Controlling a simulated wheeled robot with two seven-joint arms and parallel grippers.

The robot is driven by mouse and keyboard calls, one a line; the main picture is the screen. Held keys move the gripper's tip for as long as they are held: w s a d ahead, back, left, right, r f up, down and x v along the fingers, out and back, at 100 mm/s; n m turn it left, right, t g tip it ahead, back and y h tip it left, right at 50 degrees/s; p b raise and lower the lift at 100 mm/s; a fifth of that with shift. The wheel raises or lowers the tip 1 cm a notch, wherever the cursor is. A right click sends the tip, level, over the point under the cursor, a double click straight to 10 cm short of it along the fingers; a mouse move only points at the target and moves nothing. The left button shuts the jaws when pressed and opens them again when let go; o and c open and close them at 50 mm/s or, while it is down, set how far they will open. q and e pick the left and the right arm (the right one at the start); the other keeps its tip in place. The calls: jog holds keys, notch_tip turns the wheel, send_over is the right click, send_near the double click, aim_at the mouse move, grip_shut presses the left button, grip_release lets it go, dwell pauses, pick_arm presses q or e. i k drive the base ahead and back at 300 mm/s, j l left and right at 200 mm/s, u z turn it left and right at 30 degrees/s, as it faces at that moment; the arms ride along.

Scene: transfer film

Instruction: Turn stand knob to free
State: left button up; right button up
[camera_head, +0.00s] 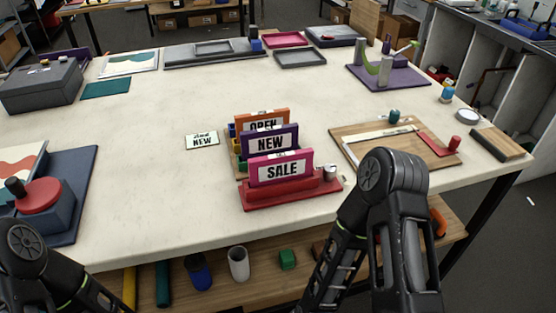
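A stand with sign plates sits in the middle of the table. It holds an orange OPEN plate (262,118), a purple NEW plate (269,141) and a pink SALE plate (281,166), one behind the other. Its front base is a red bar (285,194). A small silver knob-like cylinder (331,172) stands at the bar's right end; I cannot tell its setting. My arm links show at the lower left and lower right. Neither gripper's fingertips show.
A wooden board (362,150) with a red tool (441,145) lies right of the stand. A purple base (388,80) with a green piece stands at the back right. A grey case (40,88) stands at the left. A small NEW card (202,139) lies left of the stand; the tabletop around it is clear.

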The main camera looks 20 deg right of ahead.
aim_at(329, 169)
jog(key=z, duration=1.65)
jog(key=k+j, duration=0.3)
jog(key=j, duration=0.2)
